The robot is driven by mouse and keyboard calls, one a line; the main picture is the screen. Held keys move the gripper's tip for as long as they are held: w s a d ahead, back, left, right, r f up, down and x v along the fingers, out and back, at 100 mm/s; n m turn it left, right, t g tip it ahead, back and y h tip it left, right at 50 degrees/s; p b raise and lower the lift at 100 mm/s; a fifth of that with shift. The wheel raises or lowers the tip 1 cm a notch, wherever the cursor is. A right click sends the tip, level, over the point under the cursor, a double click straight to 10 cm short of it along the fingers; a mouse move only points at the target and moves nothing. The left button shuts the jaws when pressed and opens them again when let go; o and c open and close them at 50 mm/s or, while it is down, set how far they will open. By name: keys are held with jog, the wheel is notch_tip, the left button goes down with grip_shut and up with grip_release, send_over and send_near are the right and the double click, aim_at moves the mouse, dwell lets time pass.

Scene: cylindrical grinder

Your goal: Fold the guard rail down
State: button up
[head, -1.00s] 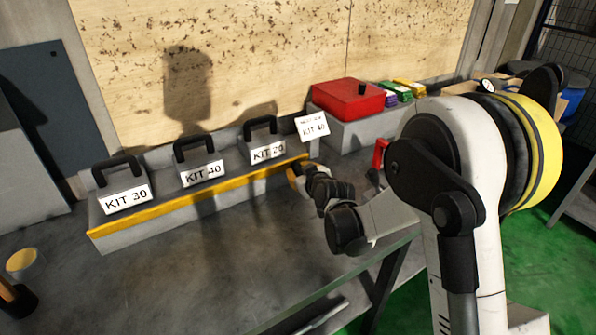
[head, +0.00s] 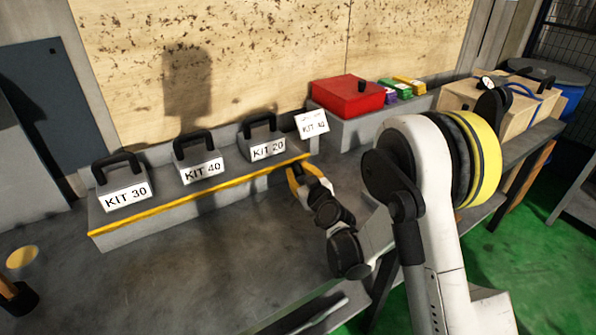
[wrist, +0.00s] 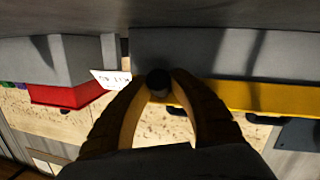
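The guard rail (head: 205,190) is a long yellow bar along the front edge of the grey shelf (head: 165,207) that holds the kit boxes. It also shows in the wrist view (wrist: 260,97), running off to the right. My gripper (head: 302,168) is at the right end of the rail. In the wrist view its two fingers (wrist: 160,76) stand on either side of a dark round knob (wrist: 158,84) at that end. The knob nearly fills the space between the tips. I cannot tell whether the fingers press on it.
Grey boxes marked KIT 30 (head: 123,192), KIT 40 (head: 199,167) and KIT 20 (head: 264,146) stand behind the rail. A tilted white sign (head: 312,124) and a red box (head: 347,96) are to the right. The dark tabletop (head: 170,275) in front is mostly clear.

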jog(key=o, duration=0.4)
jog(key=shift+v, duration=3.7)
